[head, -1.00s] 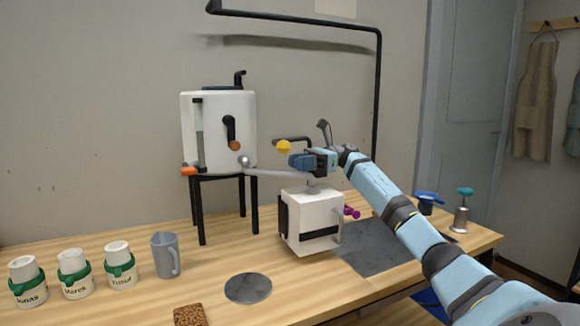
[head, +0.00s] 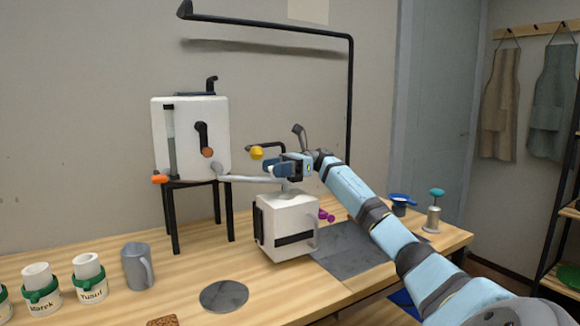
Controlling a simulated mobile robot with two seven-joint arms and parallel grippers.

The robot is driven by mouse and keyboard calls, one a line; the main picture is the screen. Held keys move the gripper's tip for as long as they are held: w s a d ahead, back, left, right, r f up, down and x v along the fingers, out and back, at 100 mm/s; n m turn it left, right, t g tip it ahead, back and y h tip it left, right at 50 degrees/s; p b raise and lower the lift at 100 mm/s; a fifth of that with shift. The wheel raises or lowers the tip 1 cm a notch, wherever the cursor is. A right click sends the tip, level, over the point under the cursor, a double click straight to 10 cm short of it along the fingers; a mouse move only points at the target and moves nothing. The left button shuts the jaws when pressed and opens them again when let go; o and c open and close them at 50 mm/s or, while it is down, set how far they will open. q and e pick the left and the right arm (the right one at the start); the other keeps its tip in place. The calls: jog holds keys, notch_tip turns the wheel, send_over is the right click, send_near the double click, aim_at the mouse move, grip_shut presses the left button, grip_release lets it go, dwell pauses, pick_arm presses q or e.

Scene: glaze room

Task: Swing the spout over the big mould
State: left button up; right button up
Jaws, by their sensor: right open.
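The spout (head: 245,179) is a thin grey pipe that runs right from the front of the white tank (head: 190,125). Its far end is over or just behind the white block-shaped mould (head: 287,215), which has a dark band. I cannot tell exactly where it ends. My right gripper (head: 273,169) is open, just above the spout's outer end and above the mould. A yellow knob (head: 256,153) shows just left of and above its fingers. I cannot tell whether the fingers touch the spout or the knob. My left gripper is out of view.
A grey mug (head: 138,266) and white cups with green bands (head: 90,277) stand at the left. A grey disc (head: 224,296) lies in front of the tank stand (head: 174,220). A dark slab (head: 345,250), a blue funnel-like item (head: 401,204) and a teal-topped tool (head: 434,212) are at the right.

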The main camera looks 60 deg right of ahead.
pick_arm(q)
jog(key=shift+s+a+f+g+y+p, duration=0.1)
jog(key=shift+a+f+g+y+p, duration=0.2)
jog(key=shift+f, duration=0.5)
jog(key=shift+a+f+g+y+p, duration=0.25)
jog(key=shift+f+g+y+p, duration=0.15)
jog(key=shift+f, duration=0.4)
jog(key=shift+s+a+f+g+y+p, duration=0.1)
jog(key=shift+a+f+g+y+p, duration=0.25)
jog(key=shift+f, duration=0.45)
pick_arm(e)
jog(key=v, duration=1.3)
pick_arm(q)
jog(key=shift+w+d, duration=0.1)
